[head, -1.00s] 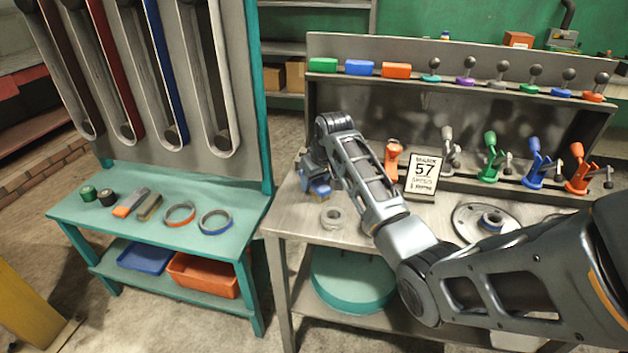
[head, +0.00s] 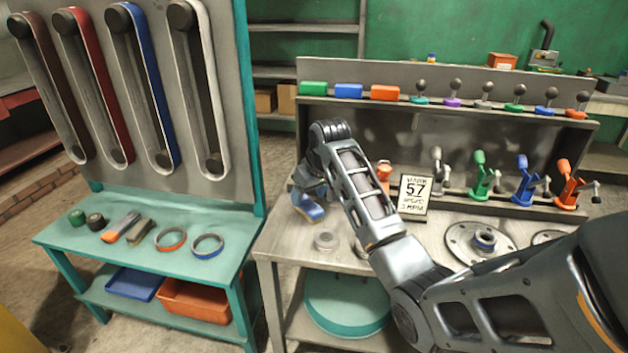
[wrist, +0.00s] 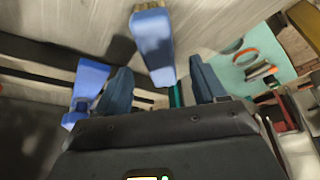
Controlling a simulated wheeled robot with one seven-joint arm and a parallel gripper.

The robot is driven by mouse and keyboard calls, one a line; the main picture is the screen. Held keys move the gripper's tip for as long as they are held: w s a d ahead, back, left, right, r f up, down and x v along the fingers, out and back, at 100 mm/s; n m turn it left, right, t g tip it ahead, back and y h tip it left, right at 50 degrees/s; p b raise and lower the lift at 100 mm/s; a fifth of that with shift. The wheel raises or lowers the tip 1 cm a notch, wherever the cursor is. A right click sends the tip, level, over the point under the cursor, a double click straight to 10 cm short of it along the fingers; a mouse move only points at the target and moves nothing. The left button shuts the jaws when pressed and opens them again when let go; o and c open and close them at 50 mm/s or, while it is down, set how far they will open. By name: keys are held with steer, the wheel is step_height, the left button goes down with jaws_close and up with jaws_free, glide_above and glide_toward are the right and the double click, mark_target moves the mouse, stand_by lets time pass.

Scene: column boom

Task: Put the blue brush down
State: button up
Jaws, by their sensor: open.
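The blue brush (head: 308,208) lies on the left end of the metal workbench (head: 285,240), just below my gripper (head: 308,182). In the wrist view the blue brush (wrist: 154,48) shows its blue body and a yellowish bristle end at the top. My gripper's two dark blue fingers stand apart (wrist: 159,68), with the brush lying beyond and between their tips. The fingers do not appear to touch it. My wrist hides part of the gripper in the head view.
A sign reading 57 (head: 414,193) and several coloured toggle clamps stand further right. A teal bench (head: 75,238) with rolls and rings stands to the left, across a gap.

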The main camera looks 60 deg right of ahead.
steer(key=v, duration=0.7)
steer(key=shift+r, duration=0.3)
